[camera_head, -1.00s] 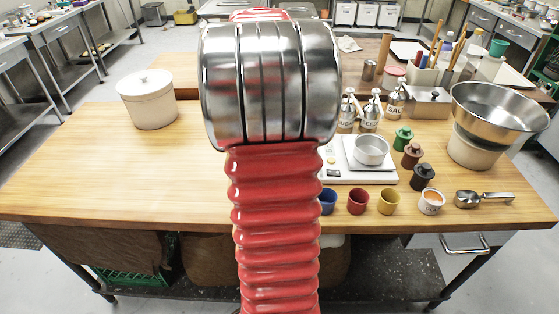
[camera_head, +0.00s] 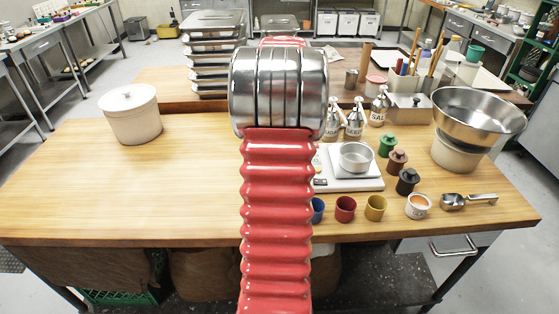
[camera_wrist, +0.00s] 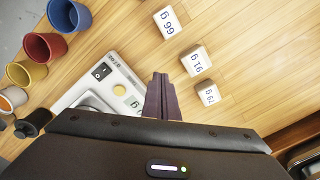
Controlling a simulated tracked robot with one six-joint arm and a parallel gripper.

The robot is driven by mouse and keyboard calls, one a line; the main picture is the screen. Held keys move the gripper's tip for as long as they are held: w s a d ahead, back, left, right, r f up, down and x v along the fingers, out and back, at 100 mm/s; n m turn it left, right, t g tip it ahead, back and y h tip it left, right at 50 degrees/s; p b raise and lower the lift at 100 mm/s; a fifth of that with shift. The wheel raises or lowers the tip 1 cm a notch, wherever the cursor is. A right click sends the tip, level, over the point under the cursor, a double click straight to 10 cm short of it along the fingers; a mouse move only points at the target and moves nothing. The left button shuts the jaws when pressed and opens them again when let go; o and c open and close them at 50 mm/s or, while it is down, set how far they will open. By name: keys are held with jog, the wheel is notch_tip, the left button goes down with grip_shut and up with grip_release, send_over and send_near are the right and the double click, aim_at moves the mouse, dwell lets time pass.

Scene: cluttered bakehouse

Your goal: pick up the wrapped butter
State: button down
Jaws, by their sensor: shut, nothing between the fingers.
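Three small pale blocks with printed gram labels lie on the wooden top in the wrist view: one at the top (camera_wrist: 167,22), one in the middle (camera_wrist: 196,61) and one lower right (camera_wrist: 208,94). They look like wrapped portions; I cannot tell for sure which is the wrapped butter. In the head view my arm hides them. My gripper (camera_wrist: 162,97) is shut and empty, its dark fingers between the scale and the lower blocks in the picture, apart from the blocks. In the head view the gripper is hidden behind my arm.
Blue, red and yellow cups (camera_head: 345,209) line the front. Labelled shakers (camera_head: 354,121) and a steel bowl (camera_head: 479,114) stand right. A lidded crock (camera_head: 131,115) stands left, with bare wood between.

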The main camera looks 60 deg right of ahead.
notch_tip(320, 180, down, 9)
jog(key=shift+w+a+f, duration=0.1)
jog(key=shift+a+f, duration=0.15)
jog(key=shift+w+a, duration=0.25)
jog(key=shift+a, duration=0.6)
jog(key=shift+w+a, duration=0.25)
jog(key=shift+a, duration=0.6)
